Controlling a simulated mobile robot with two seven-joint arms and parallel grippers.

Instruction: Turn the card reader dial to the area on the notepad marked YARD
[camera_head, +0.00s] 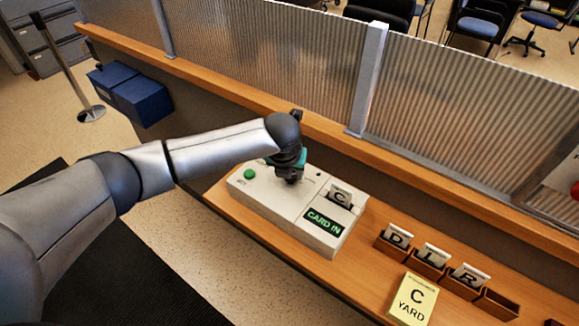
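The white card reader (268,200) sits on the wooden counter. It has a green button (249,173), a card marked C (340,197) standing in its slot and a display (324,221) reading CARD IN. My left gripper (290,178) points down at the reader's top between button and card; its fingers are too small and dark to tell open or shut. No dial shows clearly; the gripper covers that part of the reader. A yellow notepad (412,299) lies at the front right, reading C and YARD. My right gripper is not in view.
Cards marked D (397,236), L (434,255) and R (469,276) stand in wooden holders (497,304) right of the reader; the rightmost holder is empty. A ribbed glass screen (470,110) runs behind the counter. A blue box (140,100) is at the far left.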

